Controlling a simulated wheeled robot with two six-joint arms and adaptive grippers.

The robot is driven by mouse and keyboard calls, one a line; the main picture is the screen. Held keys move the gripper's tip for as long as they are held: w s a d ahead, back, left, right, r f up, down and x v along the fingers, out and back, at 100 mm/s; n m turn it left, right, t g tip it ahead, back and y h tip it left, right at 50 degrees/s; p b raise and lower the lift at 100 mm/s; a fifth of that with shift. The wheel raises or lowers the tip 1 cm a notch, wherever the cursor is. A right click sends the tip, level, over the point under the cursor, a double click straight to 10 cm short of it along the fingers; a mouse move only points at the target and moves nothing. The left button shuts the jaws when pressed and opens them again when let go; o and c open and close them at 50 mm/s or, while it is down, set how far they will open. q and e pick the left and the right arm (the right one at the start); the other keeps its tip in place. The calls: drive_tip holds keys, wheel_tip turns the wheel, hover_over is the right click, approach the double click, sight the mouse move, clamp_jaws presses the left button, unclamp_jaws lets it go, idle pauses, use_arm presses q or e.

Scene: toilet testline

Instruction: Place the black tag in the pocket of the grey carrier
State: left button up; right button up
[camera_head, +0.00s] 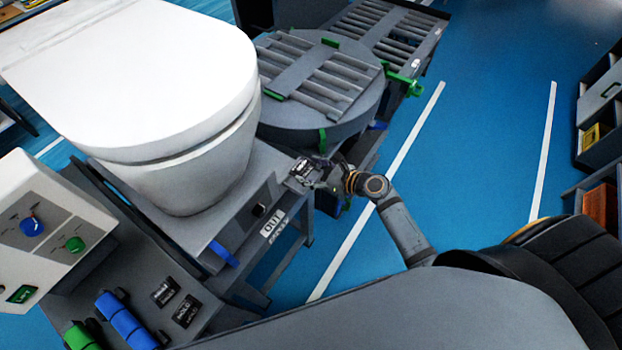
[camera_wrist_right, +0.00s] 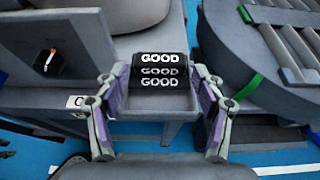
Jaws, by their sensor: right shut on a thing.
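The black tag (camera_wrist_right: 160,71), with GOOD in white lettering, is between the two fingers of my right gripper (camera_wrist_right: 160,88) in the right wrist view. The gripper is shut on it. In the head view, my right gripper (camera_head: 305,174) is at the right corner of the grey carrier (camera_head: 232,215), which bears the white toilet. A grey ledge (camera_wrist_right: 150,128) shows just below the tag in the wrist view. I cannot tell whether the tag touches it or sits in a pocket, as the pocket is not clearly visible. My left gripper is not in view.
The white toilet (camera_head: 160,90) stands close to the gripper. A round grey turntable (camera_head: 330,100) with rollers is just behind. A control box (camera_head: 45,230) and two other black tags (camera_head: 176,301) are at lower left. Blue floor on the right is open.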

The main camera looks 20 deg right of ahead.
sight(311, 178)
wheel_tip(311, 178, down, 4)
drive_tip(key=shift+r+b, duration=0.25)
drive_tip(key=shift+b, duration=0.95)
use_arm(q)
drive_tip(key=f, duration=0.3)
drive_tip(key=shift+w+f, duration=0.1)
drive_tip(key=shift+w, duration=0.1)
use_arm(e)
drive_tip(key=shift+r, duration=0.2)
drive_tip(key=shift+f, duration=0.6)
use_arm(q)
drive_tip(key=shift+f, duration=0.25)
use_arm(e)
drive_tip(key=o, duration=1)
drive_tip(key=shift+c, duration=0.2)
drive_tip(key=shift+r, duration=0.1)
drive_tip(key=shift+s+d+r+p, duration=0.25)
drive_tip(key=shift+s+r+p, duration=0.05)
drive_tip(key=shift+r, duration=0.35)
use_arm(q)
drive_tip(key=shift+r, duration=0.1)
use_arm(e)
drive_tip(key=v, duration=1.1)
drive_tip(key=shift+r, duration=0.2)
